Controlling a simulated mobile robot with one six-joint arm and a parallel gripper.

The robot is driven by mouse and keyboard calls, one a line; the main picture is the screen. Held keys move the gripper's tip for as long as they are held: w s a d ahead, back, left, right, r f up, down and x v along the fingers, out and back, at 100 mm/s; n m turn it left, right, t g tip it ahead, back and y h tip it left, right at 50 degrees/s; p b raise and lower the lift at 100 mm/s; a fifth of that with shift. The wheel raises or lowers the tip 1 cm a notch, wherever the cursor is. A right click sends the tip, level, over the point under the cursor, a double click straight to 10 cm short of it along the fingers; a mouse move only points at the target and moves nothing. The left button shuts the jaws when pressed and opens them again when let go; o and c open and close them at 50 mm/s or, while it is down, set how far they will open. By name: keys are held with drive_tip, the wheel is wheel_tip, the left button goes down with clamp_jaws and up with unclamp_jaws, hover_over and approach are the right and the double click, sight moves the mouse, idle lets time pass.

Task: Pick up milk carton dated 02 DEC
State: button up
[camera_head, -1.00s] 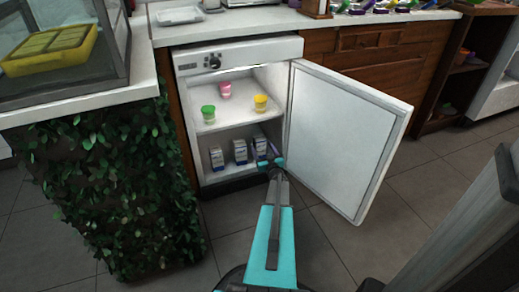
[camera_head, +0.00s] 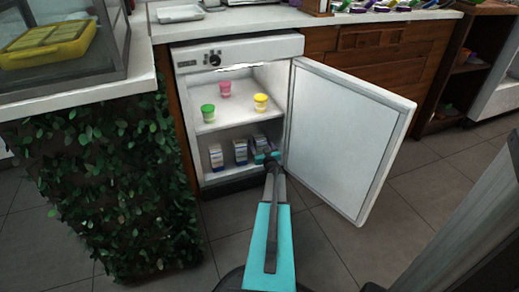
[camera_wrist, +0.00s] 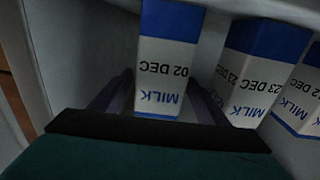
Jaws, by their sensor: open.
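The milk carton dated 02 DEC (camera_wrist: 164,60), white with a blue top band, appears upside down in the wrist view. My gripper (camera_wrist: 160,88) is open, with one dark finger on each side of this carton's near part. I cannot tell whether the fingers touch it. In the head view, my gripper (camera_head: 267,157) is at the right end of the fridge's lower compartment, partly hiding the rightmost carton (camera_head: 259,142). A carton marked 23 DEC (camera_wrist: 252,75) stands close beside the right finger in the wrist view.
Two more cartons, one left (camera_head: 216,157) and one middle (camera_head: 240,152), stand in the lower compartment. Another carton (camera_wrist: 302,95) shows at the wrist view's right edge. The open fridge door (camera_head: 345,140) is close right of my arm. Green, pink and yellow cups sit on the shelf above.

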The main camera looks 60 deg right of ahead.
sight(260, 137)
drive_tip(key=c, duration=1.6)
drive_tip(key=shift+o, duration=0.2)
drive_tip(key=shift+r, duration=0.2)
drive_tip(key=shift+r+p, duration=0.65)
drive_tip(key=shift+r, duration=0.2)
wheel_tip(260, 137, up, 2)
drive_tip(key=shift+r+p, duration=0.1)
drive_tip(key=shift+p, duration=0.6)
drive_tip(key=s+a+p, duration=0.4)
drive_tip(key=s+a, duration=0.4)
drive_tip(key=a, duration=0.5)
drive_tip(key=shift+s+a+r, duration=0.2)
drive_tip(key=shift+a+r, duration=0.1)
drive_tip(key=shift+r, duration=0.15)
